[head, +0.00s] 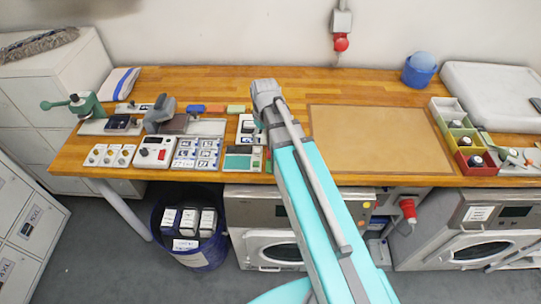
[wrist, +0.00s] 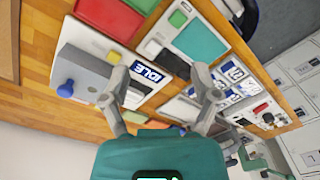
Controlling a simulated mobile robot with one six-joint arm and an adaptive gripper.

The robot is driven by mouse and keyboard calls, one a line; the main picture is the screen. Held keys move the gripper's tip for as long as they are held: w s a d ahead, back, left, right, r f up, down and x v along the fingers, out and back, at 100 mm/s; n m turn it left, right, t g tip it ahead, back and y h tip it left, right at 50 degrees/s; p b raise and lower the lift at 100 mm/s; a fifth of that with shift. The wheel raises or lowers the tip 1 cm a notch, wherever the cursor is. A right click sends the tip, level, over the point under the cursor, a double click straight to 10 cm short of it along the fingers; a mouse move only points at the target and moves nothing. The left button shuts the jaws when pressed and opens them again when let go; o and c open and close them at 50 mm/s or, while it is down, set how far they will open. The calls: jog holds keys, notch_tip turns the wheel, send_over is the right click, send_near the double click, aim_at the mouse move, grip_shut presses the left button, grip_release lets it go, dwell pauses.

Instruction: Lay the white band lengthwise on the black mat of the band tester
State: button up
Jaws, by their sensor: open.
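The likely band tester (wrist: 197,38) is a pale unit with a teal panel and a green square; in the head view it (head: 240,160) sits near the bench's front edge. A black patch on it (wrist: 173,62) may be the mat. A small white piece with dark blue print (wrist: 146,71) shows between my fingers, on a pale base beside the tester. I cannot tell whether this is the white band. My gripper (wrist: 160,84) is open and empty above it. In the head view my gripper and arm hide part of the bench there.
A grey block with a blue knob (wrist: 85,78) stands close to one finger. A tray of blue and white labels (head: 197,153) and a device with a red button (head: 153,153) stand to the left in the head view. A tan board (head: 380,138) leaves clear space to the right.

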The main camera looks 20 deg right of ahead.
jog(key=s+m, duration=0.4)
jog(key=s, duration=0.5)
jog(key=shift+s+m, duration=0.25)
jog(key=shift+m, duration=0.15)
jog(key=shift+a, duration=0.1)
notch_tip(320, 180, down, 3)
jog(key=b, duration=0.2)
jog(key=shift+r+b, duration=0.2)
jog(key=shift+b, duration=0.1)
